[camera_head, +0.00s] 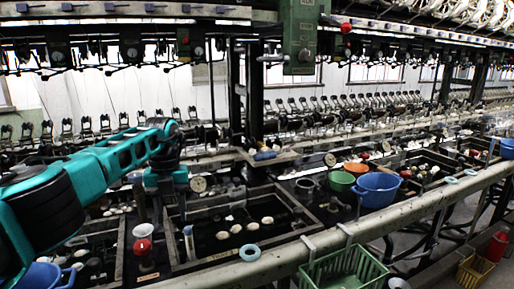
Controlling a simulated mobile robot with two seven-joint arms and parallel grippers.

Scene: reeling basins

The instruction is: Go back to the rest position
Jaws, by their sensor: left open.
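My left arm comes in from the left, and its gripper (168,193) hangs pointing down over the left part of the dark reeling basin (290,200). The jaws are open, and I see nothing held between them. The fingertips are small and dark against the basin, so their exact height above it is hard to tell. Several pale cocoons (236,229) lie in the basin to the right of the gripper. My right gripper is not in view.
A red and white item (143,232) stands below and left of the gripper. Blue (376,190), orange (356,168) and green (341,181) bowls stand to the right. A green basket (345,272) is in front. Machinery spans the back.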

